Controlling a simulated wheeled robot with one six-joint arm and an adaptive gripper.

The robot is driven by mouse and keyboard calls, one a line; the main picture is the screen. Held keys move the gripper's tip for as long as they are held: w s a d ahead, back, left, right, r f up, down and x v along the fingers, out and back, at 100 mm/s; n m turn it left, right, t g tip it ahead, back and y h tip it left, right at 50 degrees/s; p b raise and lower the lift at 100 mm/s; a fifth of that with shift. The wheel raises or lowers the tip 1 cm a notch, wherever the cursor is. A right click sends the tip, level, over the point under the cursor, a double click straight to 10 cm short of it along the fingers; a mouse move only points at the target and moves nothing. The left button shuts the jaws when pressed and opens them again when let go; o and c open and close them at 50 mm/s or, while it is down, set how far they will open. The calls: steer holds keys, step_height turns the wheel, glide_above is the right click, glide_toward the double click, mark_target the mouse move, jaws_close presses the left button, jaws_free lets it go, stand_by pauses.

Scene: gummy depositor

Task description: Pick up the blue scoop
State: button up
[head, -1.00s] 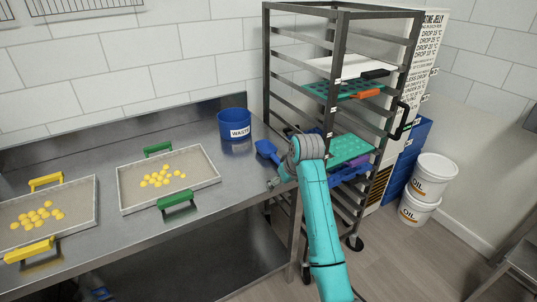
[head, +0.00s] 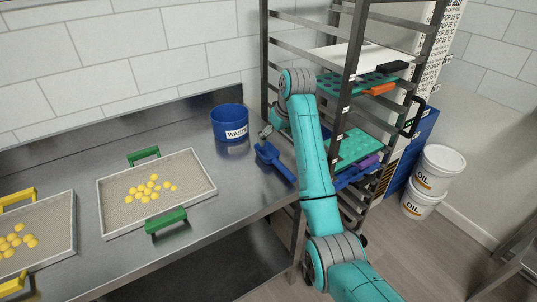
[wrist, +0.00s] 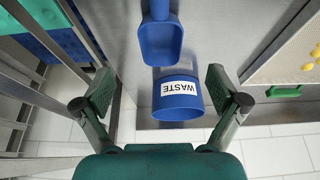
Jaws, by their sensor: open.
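The blue scoop (head: 274,161) lies on the steel table near its right end, in front of the waste bin. In the wrist view the scoop's bowl (wrist: 160,43) is at the top centre, and its handle runs out of the picture's top edge. My gripper (wrist: 163,88) is open and empty, with its two fingers spread wide to either side. In the head view my gripper (head: 266,131) is above the table, between the waste bin and the scoop, small and partly hidden by my arm. It appears apart from the scoop.
The blue waste bin (head: 230,122) stands behind the scoop. A tray with green handles (head: 107,208) and yellow gummies is to the left, with a yellow-handled tray (head: 68,240) further left. The rack (head: 350,95) with mould trays stands close on the right, beside my arm.

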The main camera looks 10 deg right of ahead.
glide_toward(271, 154)
steer(key=shift+s+a+f, duration=0.45)
steer(key=shift+a+f, duration=0.2)
steer(key=shift+a, duration=0.2)
steer(key=shift+s+x, duration=0.15)
steer(key=shift+x, duration=1.2)
steer(key=shift+s+x, duration=0.15)
steer(key=shift+x, duration=1.2)
steer(key=shift+d+f, duration=0.1)
steer(key=shift+f, duration=0.05)
steer(key=c, duration=1.3)
